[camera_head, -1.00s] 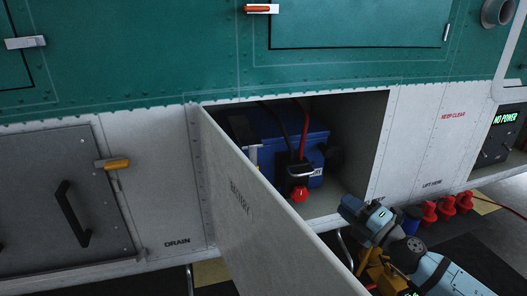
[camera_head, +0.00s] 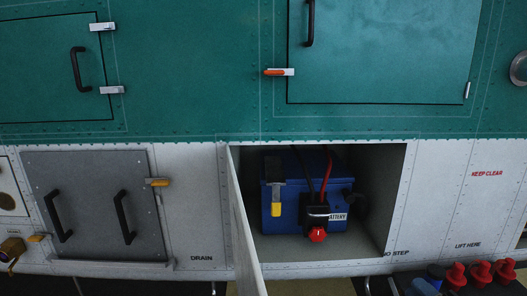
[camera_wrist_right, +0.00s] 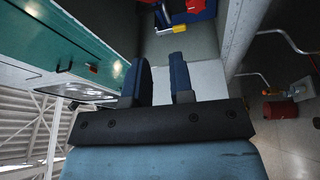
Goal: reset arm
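My right gripper (camera_wrist_right: 164,75) shows in the right wrist view, its two dark blue fingers apart with nothing seen between them. In the head view only a light blue piece of what looks like my right arm shows at the bottom right edge; the fingers cannot be made out there. I cannot make out my left gripper in either view. The blue battery (camera_head: 283,207) sits inside the open compartment, with a black and a red cable and a red knob (camera_head: 317,234) at its front. Part of it shows at the top of the right wrist view (camera_wrist_right: 192,9).
The compartment door (camera_head: 243,240) stands open, nearly edge-on. A grey panel (camera_head: 92,205) with two black handles is closed at left. Red plugs (camera_head: 480,271) stand in a row at the lower right. The green hull (camera_head: 195,70) is above.

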